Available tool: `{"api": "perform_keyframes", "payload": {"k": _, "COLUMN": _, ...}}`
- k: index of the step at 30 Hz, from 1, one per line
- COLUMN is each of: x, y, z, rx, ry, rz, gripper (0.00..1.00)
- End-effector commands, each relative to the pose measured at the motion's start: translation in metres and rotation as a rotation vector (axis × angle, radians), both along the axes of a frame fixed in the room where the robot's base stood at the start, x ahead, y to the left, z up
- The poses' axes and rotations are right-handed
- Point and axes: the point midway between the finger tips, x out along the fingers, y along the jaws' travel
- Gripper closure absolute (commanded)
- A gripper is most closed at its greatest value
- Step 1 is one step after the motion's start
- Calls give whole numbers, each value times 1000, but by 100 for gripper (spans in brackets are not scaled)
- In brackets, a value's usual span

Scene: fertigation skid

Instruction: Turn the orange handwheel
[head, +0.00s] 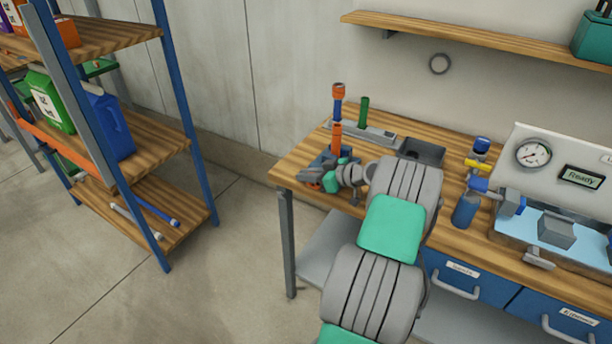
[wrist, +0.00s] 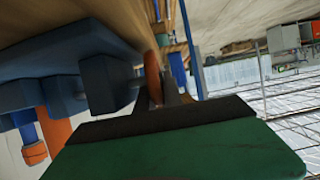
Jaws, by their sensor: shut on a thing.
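The orange handwheel (wrist: 153,76) shows nearly edge-on in the wrist view, at the tip of my gripper (wrist: 160,97). It sits beside a dark blue valve body (wrist: 108,82). My gripper is shut on the handwheel. In the head view my gripper (head: 322,178) is low at the left end of the workbench, in front of the blue valve body (head: 322,160). There the orange handwheel (head: 330,183) is small and mostly hidden by my gripper. An orange pipe (head: 336,135) rises upright from the valve.
The wooden workbench (head: 290,172) carries a green upright tube (head: 363,112), a dark open box (head: 422,151), a blue bottle (head: 466,209) and a gauge panel (head: 534,153). A shelf rack (head: 150,145) stands at the left. Floor between rack and bench is clear.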

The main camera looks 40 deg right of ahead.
Motion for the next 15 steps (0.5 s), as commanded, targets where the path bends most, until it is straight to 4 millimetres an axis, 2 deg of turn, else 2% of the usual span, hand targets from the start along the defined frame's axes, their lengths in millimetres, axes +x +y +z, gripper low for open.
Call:
{"api": "perform_keyframes", "payload": {"k": 7, "x": 3, "y": 2, "z": -6, "rx": -82, "ry": 219, "rz": 4, "gripper": 100}}
{"api": "perform_keyframes", "payload": {"k": 15, "x": 2, "y": 1, "z": -7, "rx": -89, "ry": 249, "rz": 0, "gripper": 100}}
